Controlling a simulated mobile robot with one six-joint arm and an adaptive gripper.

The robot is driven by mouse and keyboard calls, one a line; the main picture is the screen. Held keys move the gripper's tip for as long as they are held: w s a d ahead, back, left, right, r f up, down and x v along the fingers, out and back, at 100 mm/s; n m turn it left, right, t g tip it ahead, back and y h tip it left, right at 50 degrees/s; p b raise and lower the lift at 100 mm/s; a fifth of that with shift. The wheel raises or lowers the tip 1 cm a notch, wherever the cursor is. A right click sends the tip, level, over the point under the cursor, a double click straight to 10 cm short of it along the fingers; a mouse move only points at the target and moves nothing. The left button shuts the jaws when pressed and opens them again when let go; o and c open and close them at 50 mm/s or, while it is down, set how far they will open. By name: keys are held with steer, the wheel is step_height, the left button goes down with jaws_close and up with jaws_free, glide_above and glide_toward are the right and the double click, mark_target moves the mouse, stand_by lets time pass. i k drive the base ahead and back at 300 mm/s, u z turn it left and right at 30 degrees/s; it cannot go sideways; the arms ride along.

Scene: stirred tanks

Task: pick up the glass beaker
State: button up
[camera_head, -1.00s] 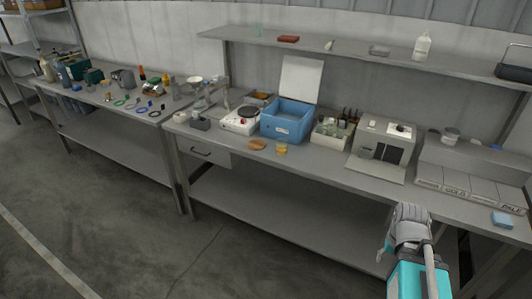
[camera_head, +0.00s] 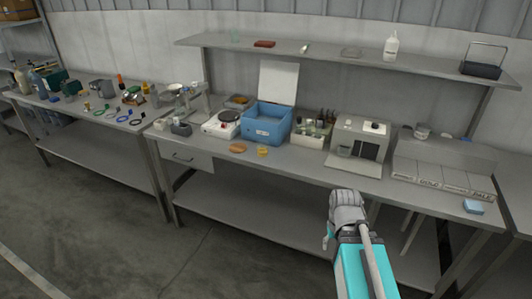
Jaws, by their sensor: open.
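My gripper (camera_head: 346,206) is open, low in front of the bench at the right of centre, well apart from both vessels. It is seen from behind, so its fingertips are mostly hidden.
The bench holds a blue open box (camera_head: 266,128), a white hotplate (camera_head: 221,124), a rack of bottles (camera_head: 312,134) and the grey device (camera_head: 358,136). A white bottle (camera_head: 391,45) and a dark basket (camera_head: 481,70) stand on the shelf (camera_head: 300,50). The floor (camera_head: 110,235) in front is clear.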

mark_target(262, 145)
steer(key=u, duration=0.1)
steer(key=i, duration=1)
steer(key=z, duration=0.1)
